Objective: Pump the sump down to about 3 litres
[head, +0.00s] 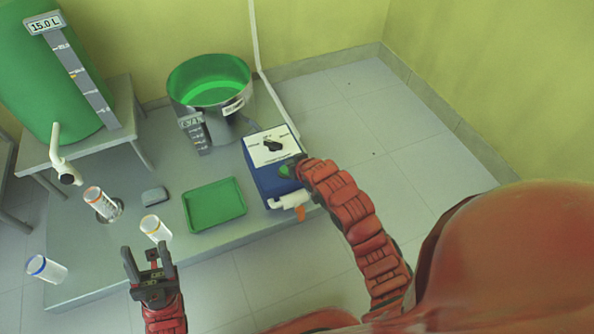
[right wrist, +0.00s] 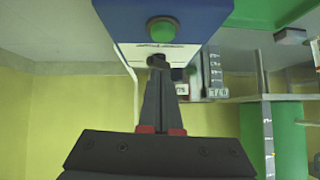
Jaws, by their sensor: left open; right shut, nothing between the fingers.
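The sump appears to be the round metal tub (head: 215,130) holding green liquid. A gauge with a small display (head: 190,121) stands at its front; I cannot read its number surely. The blue control box (head: 263,184) has a white top panel with a black knob (head: 272,145) and a green button (head: 284,171), also visible in the right wrist view (right wrist: 161,30). My right gripper (right wrist: 158,68) is shut and empty close to the box, its tips near the panel and button; I cannot tell whether they touch. My left gripper (head: 147,256) is open and empty at the platform's front.
A green tank (head: 40,75) with a 15.0 L display (head: 44,25) stands on a grey stand at left, with a white tap (head: 63,160). Several capped jars, one being (head: 155,229), a green tray (head: 225,208) and a grey block (head: 155,195) are around the grey platform (head: 95,250). Floor at right is clear.

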